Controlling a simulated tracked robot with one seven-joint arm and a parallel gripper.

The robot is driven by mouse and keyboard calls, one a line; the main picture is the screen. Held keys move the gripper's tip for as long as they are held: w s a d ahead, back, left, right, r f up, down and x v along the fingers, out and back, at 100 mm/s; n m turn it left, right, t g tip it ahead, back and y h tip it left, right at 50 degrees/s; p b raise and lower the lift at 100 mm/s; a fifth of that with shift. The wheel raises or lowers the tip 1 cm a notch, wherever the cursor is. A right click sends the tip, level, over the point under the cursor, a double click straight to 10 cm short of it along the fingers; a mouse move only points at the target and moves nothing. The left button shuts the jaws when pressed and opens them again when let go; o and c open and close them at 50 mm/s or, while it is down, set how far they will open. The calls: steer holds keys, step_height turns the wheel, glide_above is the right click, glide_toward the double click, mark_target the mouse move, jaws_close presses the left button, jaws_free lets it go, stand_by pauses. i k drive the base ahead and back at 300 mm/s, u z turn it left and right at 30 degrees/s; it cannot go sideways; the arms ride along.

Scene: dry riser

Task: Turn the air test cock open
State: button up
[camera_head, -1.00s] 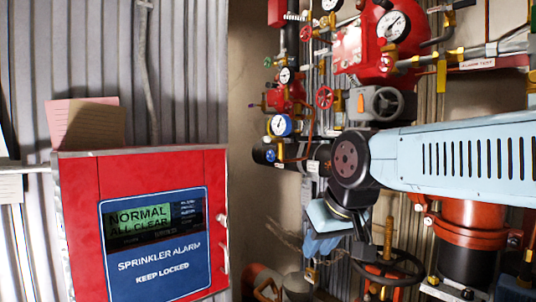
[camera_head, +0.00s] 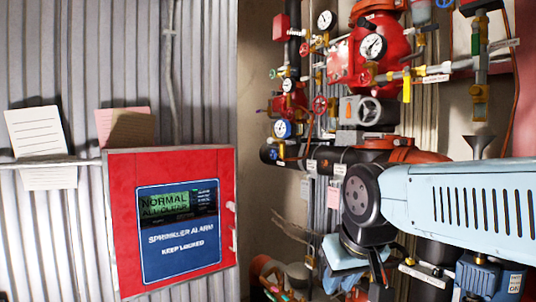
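Several small valves and cocks sit on the pipework at the right of the head view, and none has a readable label naming it the air test cock. One, with a yellow lever (camera_head: 407,86) hanging down, is on a horizontal pipe beside a white label too small to read. My gripper (camera_head: 376,268) is low in the view at the end of my pale blue arm, below and left of that lever and apart from it. My wrist partly covers it, and its finger opening is unclear. My arm hides part of the lower pipework.
A red sprinkler alarm box (camera_head: 122,220) reading "NORMAL ALL CLEAR" is on the left wall. A blue box (camera_head: 487,277) stands at lower right.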

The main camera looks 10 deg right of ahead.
mark_target(272, 152)
steer(key=z, duration=0.65)
steer(key=i, duration=0.7)
steer(key=z, duration=0.25)
